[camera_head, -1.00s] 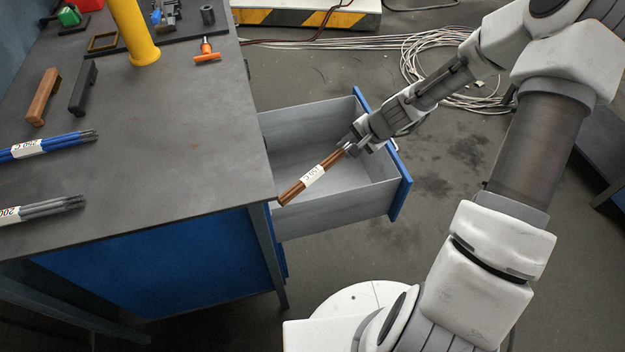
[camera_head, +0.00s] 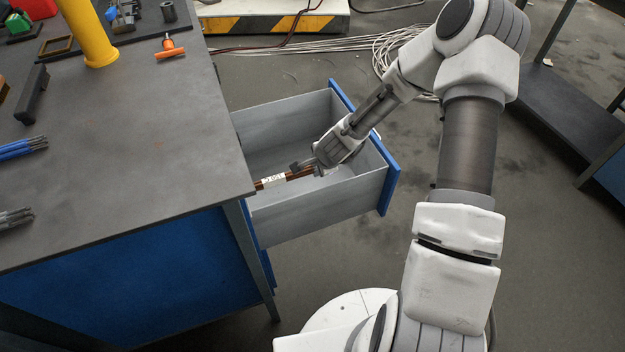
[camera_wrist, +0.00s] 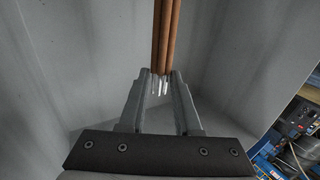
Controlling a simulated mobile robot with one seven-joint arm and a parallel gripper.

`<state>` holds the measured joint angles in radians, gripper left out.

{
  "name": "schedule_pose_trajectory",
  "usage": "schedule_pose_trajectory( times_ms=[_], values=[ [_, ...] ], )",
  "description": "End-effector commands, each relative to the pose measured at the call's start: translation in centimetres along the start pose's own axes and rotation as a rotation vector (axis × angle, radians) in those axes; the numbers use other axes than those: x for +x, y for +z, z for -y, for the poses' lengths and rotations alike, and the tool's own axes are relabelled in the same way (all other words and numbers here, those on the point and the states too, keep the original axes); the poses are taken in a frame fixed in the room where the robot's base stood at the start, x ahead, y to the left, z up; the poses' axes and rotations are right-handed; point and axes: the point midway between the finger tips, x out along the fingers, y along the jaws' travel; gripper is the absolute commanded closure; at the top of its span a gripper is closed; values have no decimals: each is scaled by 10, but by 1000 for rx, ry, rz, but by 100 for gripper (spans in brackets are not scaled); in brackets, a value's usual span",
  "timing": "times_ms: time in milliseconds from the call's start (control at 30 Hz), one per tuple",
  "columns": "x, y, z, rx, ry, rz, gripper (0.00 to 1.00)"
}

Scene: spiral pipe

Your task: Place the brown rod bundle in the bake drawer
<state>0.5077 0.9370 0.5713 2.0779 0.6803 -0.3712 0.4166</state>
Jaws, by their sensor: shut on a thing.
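The brown rod bundle (camera_head: 283,179) with a white label is held by one end in my gripper (camera_head: 312,167). My gripper is shut on it. The bundle lies roughly level in or just over the open drawer (camera_head: 350,200), its far end close to the workbench side. I cannot tell whether the bundle touches the drawer floor.
The drawer has a blue front (camera_head: 390,185) and slides out from the workbench (camera_head: 130,140). On the bench are blue rods (camera_head: 22,148), grey rods (camera_head: 16,217), a dark handle (camera_head: 32,95), a yellow post (camera_head: 85,30) and an orange-handled tool (camera_head: 168,48). Cables lie on the floor behind.

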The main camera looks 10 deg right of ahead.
Motion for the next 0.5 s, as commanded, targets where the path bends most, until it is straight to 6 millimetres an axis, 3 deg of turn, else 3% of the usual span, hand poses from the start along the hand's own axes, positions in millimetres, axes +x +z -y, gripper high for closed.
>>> schedule_pose_trajectory(
  times_ms=[300,500],
  values=[
    [33,1,-19,-1,0,2,100],
    [34,0,-19,-2,-2,1,100]
  ],
)
